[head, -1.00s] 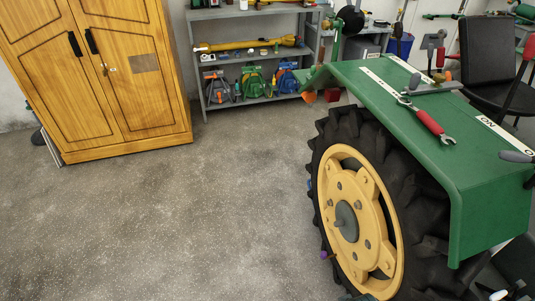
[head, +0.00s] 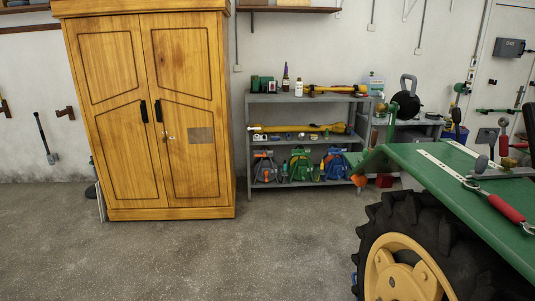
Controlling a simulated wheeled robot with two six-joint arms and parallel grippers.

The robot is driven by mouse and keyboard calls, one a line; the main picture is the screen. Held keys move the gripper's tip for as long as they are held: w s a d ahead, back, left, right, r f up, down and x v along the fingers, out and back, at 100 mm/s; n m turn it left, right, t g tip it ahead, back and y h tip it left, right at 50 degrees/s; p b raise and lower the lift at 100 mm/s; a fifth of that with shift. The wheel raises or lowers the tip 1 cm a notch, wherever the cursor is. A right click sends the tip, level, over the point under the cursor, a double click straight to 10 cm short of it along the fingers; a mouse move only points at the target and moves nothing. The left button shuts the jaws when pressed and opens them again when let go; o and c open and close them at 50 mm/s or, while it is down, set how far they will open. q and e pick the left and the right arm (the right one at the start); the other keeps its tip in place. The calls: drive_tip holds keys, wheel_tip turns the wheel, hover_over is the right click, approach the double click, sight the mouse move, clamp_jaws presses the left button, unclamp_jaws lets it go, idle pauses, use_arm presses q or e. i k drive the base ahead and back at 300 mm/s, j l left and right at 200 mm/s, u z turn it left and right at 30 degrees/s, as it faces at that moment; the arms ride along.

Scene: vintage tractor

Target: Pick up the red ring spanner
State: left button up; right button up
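The red ring spanner (head: 507,207) lies on the flat top of the green tractor fender (head: 436,182), at the right of the head view. Its middle is a red grip, and a bright metal end points up and left. Its near end runs toward the right edge of the picture. Neither of my grippers shows in the head view.
The big black tyre with its yellow wheel (head: 396,272) stands below the fender. A wooden cabinet (head: 170,150) and a grey shelf rack (head: 258,142) stand along the back wall. The concrete floor (head: 230,262) at left and middle is clear.

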sight(506, 210)
drive_tip(key=l+z, duration=0.1)
drive_tip(key=z, duration=0.4)
drive_tip(key=i+l+z, duration=0.1)
drive_tip(key=z, duration=0.85)
drive_tip(key=i+j+z, duration=0.15)
